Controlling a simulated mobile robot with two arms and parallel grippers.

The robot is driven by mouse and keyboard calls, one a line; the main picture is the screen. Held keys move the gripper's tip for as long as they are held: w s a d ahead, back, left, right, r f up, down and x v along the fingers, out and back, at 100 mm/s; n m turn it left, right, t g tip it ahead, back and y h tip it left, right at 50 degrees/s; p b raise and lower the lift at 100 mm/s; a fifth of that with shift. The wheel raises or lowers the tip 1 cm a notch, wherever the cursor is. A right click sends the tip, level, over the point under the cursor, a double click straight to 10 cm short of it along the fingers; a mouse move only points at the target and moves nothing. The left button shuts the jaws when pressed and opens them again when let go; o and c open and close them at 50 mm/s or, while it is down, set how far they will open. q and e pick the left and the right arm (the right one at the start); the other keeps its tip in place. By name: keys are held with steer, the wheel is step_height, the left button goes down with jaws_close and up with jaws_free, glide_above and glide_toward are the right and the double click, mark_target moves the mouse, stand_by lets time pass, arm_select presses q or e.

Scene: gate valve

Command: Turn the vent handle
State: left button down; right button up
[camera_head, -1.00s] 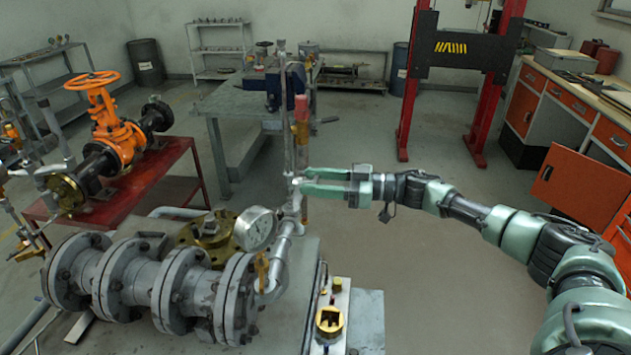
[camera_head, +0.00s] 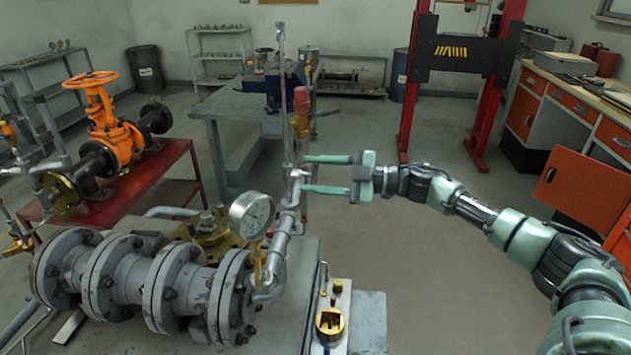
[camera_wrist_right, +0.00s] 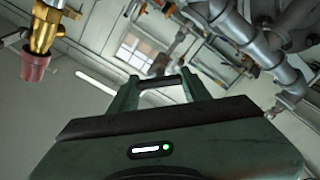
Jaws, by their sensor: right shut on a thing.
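My right gripper (camera_head: 306,174) reaches in from the right at the upright vent pipe in the camera_head view. Its two green fingers lie one above the other, with their tips at the pipe. It is shut on the vent handle (camera_head: 297,174), a small metal piece at the pipe fitting, largely hard to make out. My left gripper is not in view.
A pressure gauge (camera_head: 252,214) and flanged grey pipe (camera_head: 130,280) stand left of the fitting. A red-capped brass valve (camera_head: 302,100) rises just above the gripper, also in the right wrist view (camera_wrist_right: 38,50).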

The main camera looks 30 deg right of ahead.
steer(key=n+b, duration=0.2)
steer(key=n, duration=0.1)
steer(key=n+b, duration=0.1)
steer(key=shift+f+n, duration=0.25)
steer(key=shift+n, duration=0.05)
steer(key=shift+n+b, duration=1.55)
steer(key=shift+n, duration=0.25)
steer(key=shift+s+r, duration=0.1)
steer(key=o, duration=1.4)
steer(key=shift+a, duration=0.1)
steer(key=shift+c, duration=0.2)
steer(key=b+v, duration=0.3)
steer(key=v, duration=0.4)
steer(key=shift+s+d, duration=0.2)
steer(key=shift+d, duration=0.15)
